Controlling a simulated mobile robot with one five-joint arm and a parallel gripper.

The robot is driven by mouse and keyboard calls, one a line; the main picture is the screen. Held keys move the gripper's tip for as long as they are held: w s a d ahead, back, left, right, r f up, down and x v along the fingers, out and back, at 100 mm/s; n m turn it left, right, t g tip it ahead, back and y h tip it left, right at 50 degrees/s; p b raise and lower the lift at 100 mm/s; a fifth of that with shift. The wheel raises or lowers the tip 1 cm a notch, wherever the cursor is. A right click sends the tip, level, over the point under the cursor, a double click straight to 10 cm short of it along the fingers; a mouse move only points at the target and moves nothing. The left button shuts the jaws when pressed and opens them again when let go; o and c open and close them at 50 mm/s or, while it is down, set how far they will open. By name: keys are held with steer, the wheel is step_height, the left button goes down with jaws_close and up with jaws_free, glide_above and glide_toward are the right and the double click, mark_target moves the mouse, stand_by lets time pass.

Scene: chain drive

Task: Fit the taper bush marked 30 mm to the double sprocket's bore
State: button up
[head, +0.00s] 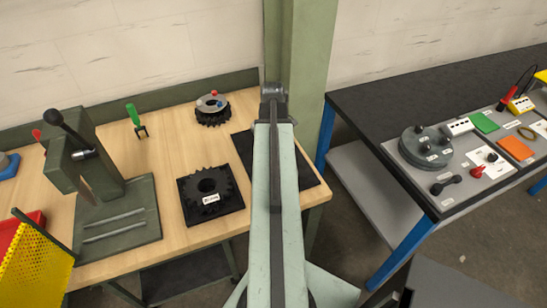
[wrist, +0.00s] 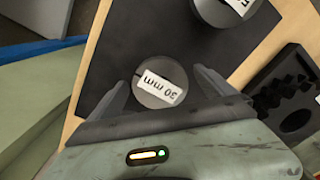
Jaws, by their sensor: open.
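In the wrist view my gripper (wrist: 162,88) is open, with one finger on either side of a round grey taper bush (wrist: 146,97). The bush's white label shows upside down and appears to read 30 mm. A second grey bush (wrist: 212,8) is cut off by the top edge, its label only partly seen. Both are on a dark mat (wrist: 110,50). The black toothed sprocket (head: 208,193) lies on a black pad left of my arm in the head view, its bore open upward. Part of it shows at the right in the wrist view (wrist: 272,97). My arm hides the gripper and bushes in the head view.
A green press (head: 95,180) stands at the left of the wooden bench. A green-handled tool (head: 135,118) and another toothed wheel with a grey disc (head: 212,106) are at the back. A green post (head: 305,70) rises behind my arm. A dark table (head: 440,85) with parts stands right.

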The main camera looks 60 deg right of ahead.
steer(key=shift+f, duration=0.15)
jaws_close()
step_height(320, 180, up, 10)
steer(key=p, duration=1)
steer(key=shift+p, duration=0.3)
step_height(320, 180, down, 3)
steer(key=b, duration=0.3)
steer(key=shift+r, duration=0.2)
steer(key=shift+s+r, duration=0.1)
steer(key=shift+s, duration=0.05)
